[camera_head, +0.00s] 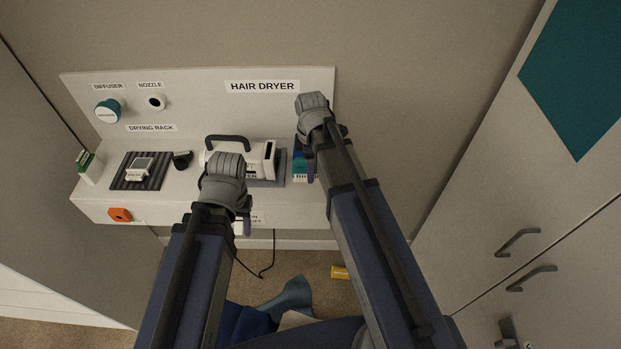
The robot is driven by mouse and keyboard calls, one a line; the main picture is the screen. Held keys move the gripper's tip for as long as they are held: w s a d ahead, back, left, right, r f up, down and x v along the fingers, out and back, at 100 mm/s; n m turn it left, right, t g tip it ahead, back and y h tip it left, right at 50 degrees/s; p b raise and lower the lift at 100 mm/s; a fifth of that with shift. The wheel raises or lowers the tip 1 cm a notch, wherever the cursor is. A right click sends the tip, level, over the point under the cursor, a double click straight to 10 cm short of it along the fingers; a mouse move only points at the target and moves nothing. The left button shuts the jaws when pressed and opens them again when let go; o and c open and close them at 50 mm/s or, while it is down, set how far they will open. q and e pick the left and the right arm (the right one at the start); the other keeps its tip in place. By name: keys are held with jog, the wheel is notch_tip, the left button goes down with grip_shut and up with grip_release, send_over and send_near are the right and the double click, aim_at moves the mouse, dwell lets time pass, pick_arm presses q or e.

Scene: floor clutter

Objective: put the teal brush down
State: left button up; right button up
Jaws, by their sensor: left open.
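I cannot make out a teal brush for sure in the head view. My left gripper (246,222) is open, low in front of the shelf's front edge, and mostly hidden behind its own wrist. My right gripper (309,170) is over the right end of the shelf, beside a teal and white box (299,166). Its fingers are largely hidden by my wrist, so their opening does not show.
A dark cord (268,268) hangs below. Cabinet doors stand right.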

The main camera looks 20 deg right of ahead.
jog(key=shift+f+b, duration=1.95)
jog(key=shift+r, duration=0.15)
jog(key=o, duration=0.7)
jog(key=shift+f, duration=0.2)
jog(key=o, duration=0.5)
jog(key=shift+r, duration=0.1)
